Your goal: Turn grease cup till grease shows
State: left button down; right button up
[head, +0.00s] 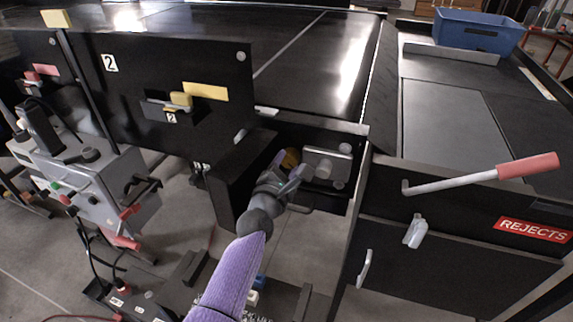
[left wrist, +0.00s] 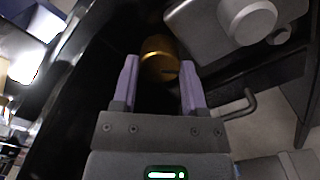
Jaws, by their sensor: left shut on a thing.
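The brass grease cup (head: 291,158) sits in the open bay under the conveyor belt, next to a grey bearing block (head: 327,165). In the left wrist view the round cup (left wrist: 157,54) shows between my two purple fingertips, with a small dark mark on its rim. My left gripper (head: 289,171) reaches into the bay and is shut on the cup; it also shows in the left wrist view (left wrist: 159,72). The bearing block (left wrist: 210,28) is beside the cup there. I make out no grease. My right gripper is not in view.
A bent metal rod (left wrist: 240,104) lies close to the right finger. The rejects cabinet (head: 450,255) with a red-handled lever (head: 525,166) stands right. A blue bin (head: 478,32) is at the back right.

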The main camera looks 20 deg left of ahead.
pick_arm(q)
jog(key=shift+f+m, duration=0.1)
jog(key=shift+m, duration=0.4)
jog(key=shift+c, duration=0.6)
grip_release()
jog(key=shift+s, duration=0.45)
jog(key=s+p, duration=0.2)
jog(key=s, duration=0.7)
jog(key=shift+a, duration=0.15)
